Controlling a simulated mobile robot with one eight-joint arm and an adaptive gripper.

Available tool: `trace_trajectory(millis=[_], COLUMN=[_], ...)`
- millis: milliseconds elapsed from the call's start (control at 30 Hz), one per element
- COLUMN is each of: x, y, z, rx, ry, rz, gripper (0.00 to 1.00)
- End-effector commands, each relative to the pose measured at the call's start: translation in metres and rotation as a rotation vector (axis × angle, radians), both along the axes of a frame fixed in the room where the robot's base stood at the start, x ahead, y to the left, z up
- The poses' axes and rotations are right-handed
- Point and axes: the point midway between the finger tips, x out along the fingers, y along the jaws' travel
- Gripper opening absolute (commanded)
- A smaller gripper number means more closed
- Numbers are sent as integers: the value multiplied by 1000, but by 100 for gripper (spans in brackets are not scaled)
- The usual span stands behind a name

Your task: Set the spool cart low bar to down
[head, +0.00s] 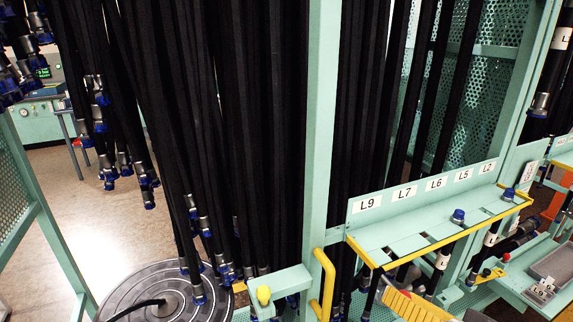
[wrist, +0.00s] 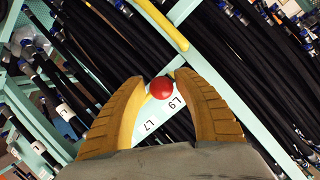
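My gripper (wrist: 160,77) has two orange ribbed fingers that stand apart. A red ball knob (wrist: 162,88) shows between the fingertips, with a small gap on each side; how far it is from them I cannot tell. A ribbed finger of my gripper also shows at the bottom of the head view (head: 415,305), below the labelled shelf. A yellow upright bar (head: 325,285) stands left of that shelf on the green frame. A yellow bar also crosses the top of the wrist view (wrist: 160,22). I cannot tell which bar is the spool cart low bar.
Black hoses (head: 220,130) with blue-capped ends hang densely around the green post (head: 320,130). The labelled shelf (head: 400,243) has a yellow front edge above my gripper. A yellow knob (head: 264,295) sits on a bracket. A round grey disc (head: 125,295) lies at bottom left. Open floor (head: 75,205) is at left.

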Motion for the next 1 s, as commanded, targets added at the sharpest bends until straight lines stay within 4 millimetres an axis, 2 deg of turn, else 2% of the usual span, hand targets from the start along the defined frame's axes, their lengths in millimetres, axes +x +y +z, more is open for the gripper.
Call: trace_trajectory(millis=[167,367,1000], x=[0,0,-1], y=[0,0,0], z=[2,13,92], rx=[1,1,2], ry=[-1,-1,-1], rz=[0,0,1], gripper=[37,37,37])
